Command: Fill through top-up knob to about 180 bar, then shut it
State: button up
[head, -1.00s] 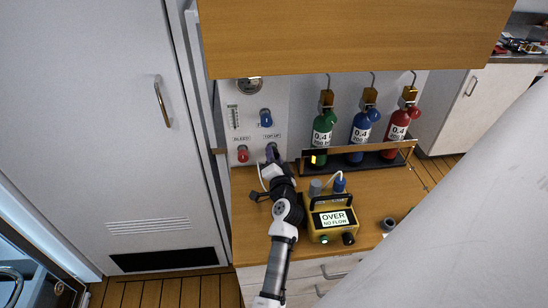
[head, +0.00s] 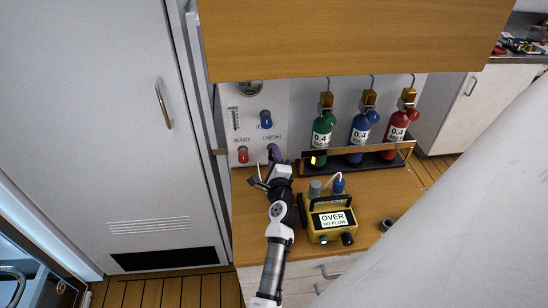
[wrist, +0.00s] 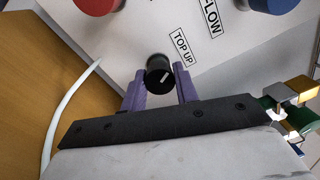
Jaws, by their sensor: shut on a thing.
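The black top-up knob (wrist: 159,72), with a white pointer line, sits on the white panel beside the TOP UP label (wrist: 182,49) in the wrist view. My gripper (wrist: 160,84) has its purple fingers on either side of the knob and is shut on it. In the head view my gripper (head: 274,154) is at the lower right of the panel (head: 278,105) and hides the knob. The round gauge (head: 249,87) is cut off by the overhead cabinet; its reading is too small to tell.
A red bleed knob (head: 243,155) and a blue knob (head: 266,119) are close by. Green (head: 323,133), blue (head: 361,132) and red (head: 398,128) cylinders stand behind a rail. A yellow meter (head: 329,219) reading "OVER NO FLOW" sits on the counter beside my arm.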

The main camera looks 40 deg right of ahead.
jog(key=m, duration=0.5)
jog(key=shift+m, duration=0.5)
jog(key=o, duration=1)
jog(key=shift+c, duration=0.2)
